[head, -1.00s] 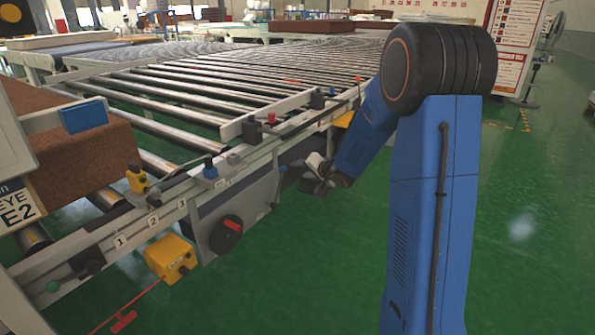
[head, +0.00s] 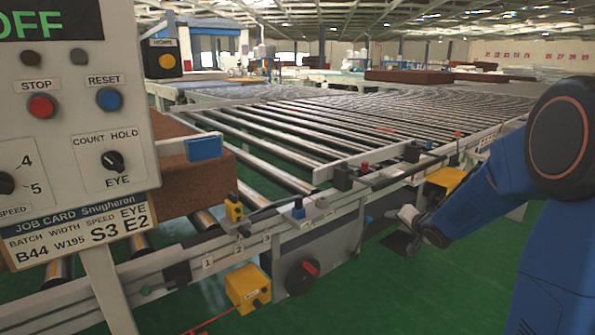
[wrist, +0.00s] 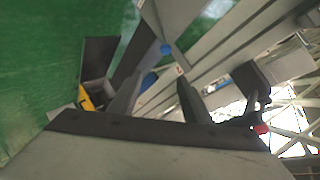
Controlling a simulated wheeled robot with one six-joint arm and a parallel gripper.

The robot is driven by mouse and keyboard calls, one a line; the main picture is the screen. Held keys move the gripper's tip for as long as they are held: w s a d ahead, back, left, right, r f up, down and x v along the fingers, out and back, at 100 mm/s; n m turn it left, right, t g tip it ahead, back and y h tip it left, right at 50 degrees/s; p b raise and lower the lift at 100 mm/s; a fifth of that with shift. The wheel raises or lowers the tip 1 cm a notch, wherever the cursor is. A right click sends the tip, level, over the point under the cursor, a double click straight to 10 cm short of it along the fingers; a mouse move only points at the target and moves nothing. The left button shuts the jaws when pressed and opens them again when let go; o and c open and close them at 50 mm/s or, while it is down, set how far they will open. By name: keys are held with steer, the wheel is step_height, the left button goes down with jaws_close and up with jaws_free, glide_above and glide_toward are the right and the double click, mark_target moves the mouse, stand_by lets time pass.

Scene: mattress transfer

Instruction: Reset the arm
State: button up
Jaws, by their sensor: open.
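My blue arm (head: 475,205) reaches in from the right in the head view. My gripper (head: 402,230) is at its end, beside the front rail of the roller conveyor (head: 330,172), to the right of the black dial with a red handle. In the wrist view my gripper (wrist: 158,92) shows two dark fingers spread apart with nothing between them. A conveyor rail (wrist: 215,70) and a small blue knob (wrist: 166,49) lie beyond the fingers.
A control panel (head: 75,100) with STOP and RESET buttons stands at the left. A brown block (head: 190,180) lies on the rollers behind it. Yellow boxes (head: 247,288) hang on the conveyor front. Green floor (head: 400,300) is open in front.

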steer(key=s+r+n+g+h, duration=0.15)
steer(key=s+r, duration=0.25)
steer(key=s, duration=0.5)
steer(key=s+r+n+g+h, duration=0.1)
steer(key=s+r+h, duration=0.15)
steer(key=s, duration=0.75)
steer(key=s+a+f+n+g+y, duration=0.1)
steer(key=s+a, duration=0.3)
steer(key=s, duration=1)
steer(key=s+a+n+g+y, duration=0.1)
steer(key=s+a+n+g, duration=0.3)
steer(key=s, duration=1)
steer(key=shift+a+f+n+y, duration=0.35)
steer(key=shift+a+f+y, duration=0.05)
steer(key=shift+a, duration=0.1)
steer(key=shift+s, duration=0.1)
steer(key=shift+c, duration=0.5)
